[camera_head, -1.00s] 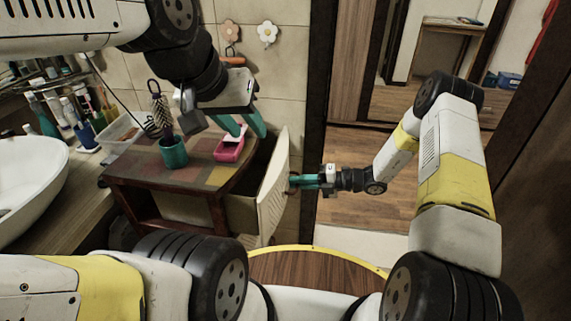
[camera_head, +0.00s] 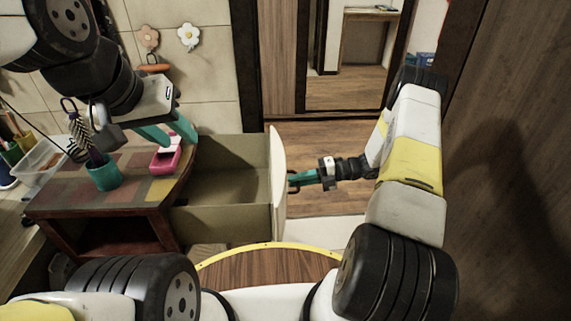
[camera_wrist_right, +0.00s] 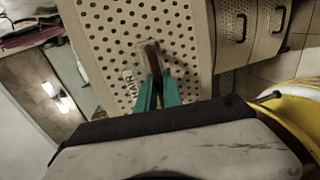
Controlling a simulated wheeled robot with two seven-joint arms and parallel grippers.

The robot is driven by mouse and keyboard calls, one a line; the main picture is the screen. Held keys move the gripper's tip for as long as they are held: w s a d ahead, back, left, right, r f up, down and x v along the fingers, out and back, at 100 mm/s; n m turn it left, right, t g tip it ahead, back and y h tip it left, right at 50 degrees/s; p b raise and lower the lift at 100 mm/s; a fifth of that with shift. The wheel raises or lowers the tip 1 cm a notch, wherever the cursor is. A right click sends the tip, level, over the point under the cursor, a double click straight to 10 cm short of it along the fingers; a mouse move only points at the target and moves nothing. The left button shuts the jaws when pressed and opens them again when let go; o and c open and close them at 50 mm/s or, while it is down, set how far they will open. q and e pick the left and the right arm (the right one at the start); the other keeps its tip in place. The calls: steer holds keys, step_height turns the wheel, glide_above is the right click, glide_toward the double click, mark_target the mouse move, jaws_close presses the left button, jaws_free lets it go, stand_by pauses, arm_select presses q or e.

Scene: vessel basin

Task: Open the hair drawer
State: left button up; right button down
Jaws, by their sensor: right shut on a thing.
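The hair drawer (camera_head: 225,185) is pulled well out of the wooden cabinet (camera_head: 150,205) in the head view, and its inside looks empty. Its pale front panel (camera_head: 278,180) faces right. In the right wrist view the perforated front (camera_wrist_right: 105,40) carries a label reading HAIR (camera_wrist_right: 130,85). My right gripper (camera_head: 293,181) is shut on the drawer's dark handle (camera_wrist_right: 152,58). My left gripper (camera_head: 172,140) hangs over the cabinet top by the pink box (camera_head: 167,157), its teal fingers apart. Whether its fingers touch the box cannot be told.
A teal cup (camera_head: 104,175) with a brush (camera_head: 82,137) stands on the cabinet top. More perforated fronts with handles (camera_wrist_right: 240,25) show in the right wrist view. Wooden floor (camera_head: 330,150) lies beyond the right gripper.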

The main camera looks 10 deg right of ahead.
steer(key=shift+f, duration=0.1)
steer(key=c, duration=1.5)
jaws_free()
steer(key=shift+d, duration=0.1)
steer(key=v, duration=0.7)
steer(key=shift+d, duration=0.4)
